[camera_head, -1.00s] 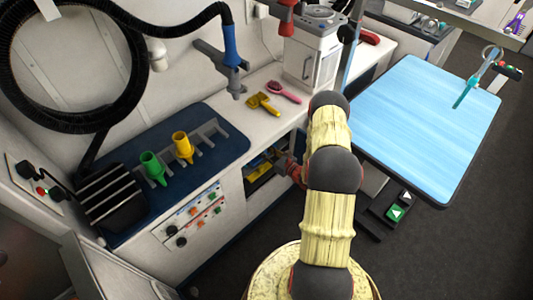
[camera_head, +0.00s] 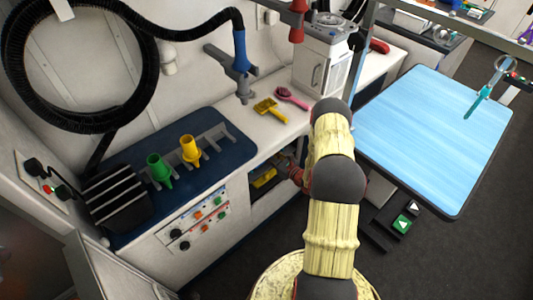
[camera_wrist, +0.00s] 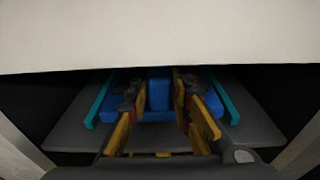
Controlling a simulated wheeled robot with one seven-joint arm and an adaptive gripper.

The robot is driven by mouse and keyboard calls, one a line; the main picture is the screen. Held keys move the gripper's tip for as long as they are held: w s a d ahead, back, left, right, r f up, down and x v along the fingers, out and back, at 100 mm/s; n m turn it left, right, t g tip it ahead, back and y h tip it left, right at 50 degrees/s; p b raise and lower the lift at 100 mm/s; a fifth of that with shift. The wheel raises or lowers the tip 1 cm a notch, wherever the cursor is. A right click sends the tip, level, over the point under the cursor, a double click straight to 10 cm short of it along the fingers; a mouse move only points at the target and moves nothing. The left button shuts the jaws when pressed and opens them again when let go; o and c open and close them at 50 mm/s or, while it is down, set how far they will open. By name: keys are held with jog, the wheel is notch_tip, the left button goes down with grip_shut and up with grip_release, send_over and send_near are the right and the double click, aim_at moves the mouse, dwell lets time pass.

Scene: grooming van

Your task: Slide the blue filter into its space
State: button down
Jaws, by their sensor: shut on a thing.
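The blue filter (camera_wrist: 160,92) shows in the wrist view, upper middle, between the fingers of my gripper (camera_wrist: 158,100). My gripper's yellow-orange fingers are shut on its raised middle part. Its wider flat blue part shows beside and behind the fingers. A teal rail (camera_wrist: 101,100) runs along the left and another teal rail (camera_wrist: 226,98) along the right, with the filter between them. The filter's far end is hidden under the white panel edge.
A white panel (camera_wrist: 160,35) overhangs the bay in the wrist view. A grey plate (camera_wrist: 75,135) lies below the rails, with pale walls at both sides. The knob panel (camera_head: 197,222) is left of the bay; the blue table (camera_head: 435,130) stands to the right.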

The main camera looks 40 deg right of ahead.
jog(key=shift+f+b, duration=0.4)
jog(key=shift+f, duration=0.1)
jog(key=c, duration=1.5)
grip_release()
jog(key=s+d+r, duration=0.1)
jog(key=s, duration=1.1)
jog(key=shift+r, duration=0.35)
jog(key=shift+f, duration=0.1)
